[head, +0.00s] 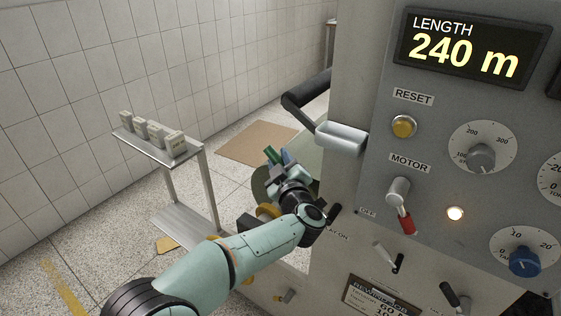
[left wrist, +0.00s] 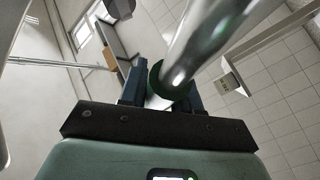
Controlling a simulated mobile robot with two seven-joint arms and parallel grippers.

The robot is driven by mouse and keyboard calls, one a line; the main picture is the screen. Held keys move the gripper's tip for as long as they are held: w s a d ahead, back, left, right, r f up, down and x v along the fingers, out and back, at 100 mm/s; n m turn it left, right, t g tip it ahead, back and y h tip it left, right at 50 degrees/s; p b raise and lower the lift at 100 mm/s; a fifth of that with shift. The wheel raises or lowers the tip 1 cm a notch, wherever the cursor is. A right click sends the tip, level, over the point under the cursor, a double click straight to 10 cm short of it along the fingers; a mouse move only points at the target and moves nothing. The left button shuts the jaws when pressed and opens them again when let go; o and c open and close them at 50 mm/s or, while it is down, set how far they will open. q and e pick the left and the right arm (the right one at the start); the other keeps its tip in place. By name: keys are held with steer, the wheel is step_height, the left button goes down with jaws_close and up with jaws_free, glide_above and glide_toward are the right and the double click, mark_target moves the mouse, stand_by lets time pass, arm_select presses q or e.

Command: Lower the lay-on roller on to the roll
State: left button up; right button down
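My left gripper (head: 277,160) is beside the grey machine, left of its panel, with a green part between its blue fingers. In the left wrist view the fingers (left wrist: 165,85) sit close against both sides of a dark green grip (left wrist: 169,80) and appear shut on it. A shiny silver bar (left wrist: 210,40) runs from the grip to the upper right. A black cylinder (head: 305,92) sticks out of the machine above the gripper. I cannot tell which part is the lay-on roller. The roll is not clearly visible. My right gripper is not in view.
The grey control panel (head: 450,165) fills the right, with a lit display reading 240 m, dials and a red-tipped motor switch (head: 402,205). A metal stand (head: 172,155) with several small blocks stands at left; brown board (head: 255,142) lies on the floor.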

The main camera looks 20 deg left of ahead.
arm_select(q)
jaws_close()
